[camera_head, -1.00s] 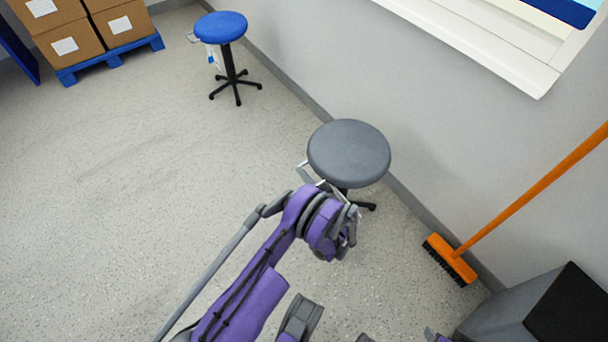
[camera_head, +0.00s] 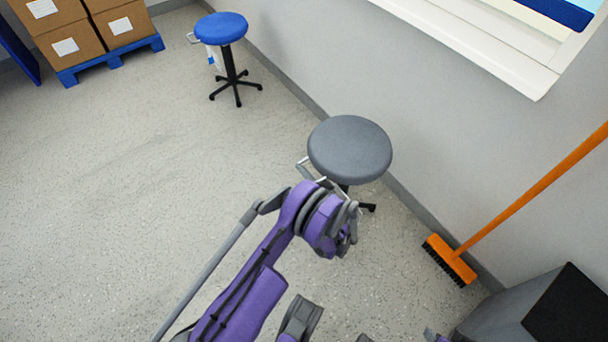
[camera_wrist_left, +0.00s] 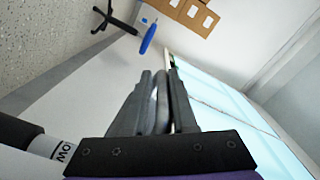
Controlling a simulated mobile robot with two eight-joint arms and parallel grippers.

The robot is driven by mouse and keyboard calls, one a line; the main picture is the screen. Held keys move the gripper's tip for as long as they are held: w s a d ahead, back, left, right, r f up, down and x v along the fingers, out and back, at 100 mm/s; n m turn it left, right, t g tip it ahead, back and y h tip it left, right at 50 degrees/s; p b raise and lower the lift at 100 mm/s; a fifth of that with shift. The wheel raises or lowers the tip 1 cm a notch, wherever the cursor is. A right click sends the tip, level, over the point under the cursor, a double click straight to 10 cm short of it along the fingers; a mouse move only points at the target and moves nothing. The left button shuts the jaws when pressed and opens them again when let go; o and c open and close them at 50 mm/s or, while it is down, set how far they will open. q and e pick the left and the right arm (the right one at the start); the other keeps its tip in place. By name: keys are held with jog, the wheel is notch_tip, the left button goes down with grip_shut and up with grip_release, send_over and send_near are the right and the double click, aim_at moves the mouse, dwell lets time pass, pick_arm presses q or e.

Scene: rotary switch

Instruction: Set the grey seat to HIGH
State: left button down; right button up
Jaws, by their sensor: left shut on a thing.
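The grey seat (camera_head: 350,149) is a round stool top by the wall, in the middle of the head view. A thin pale metal handle (camera_head: 304,168) sticks out at its left, under the rim. In the head view my wrist is just below the seat and hides the fingertips and much of the stool's base. The left wrist view shows a dark column with a white label (camera_wrist_left: 63,152), its lettering cut off, ending in "OW".
A blue stool (camera_head: 221,28) stands farther back along the wall. Boxes on a blue pallet (camera_head: 113,62) are at the upper left. An orange broom (camera_head: 452,262) leans at the right, near a dark box. Floor at left is clear.

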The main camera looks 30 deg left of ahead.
pick_arm(q)
notch_tip(320, 180, up, 9)
jog(key=p, duration=0.3)
jog(key=shift+r, duration=0.1)
jog(key=shift+a+r, duration=0.1)
jog(key=shift+r, duration=0.2)
jog(key=c, duration=0.8)
grip_release()
jog(key=shift+r, duration=0.1)
jog(key=shift+c, duration=0.2)
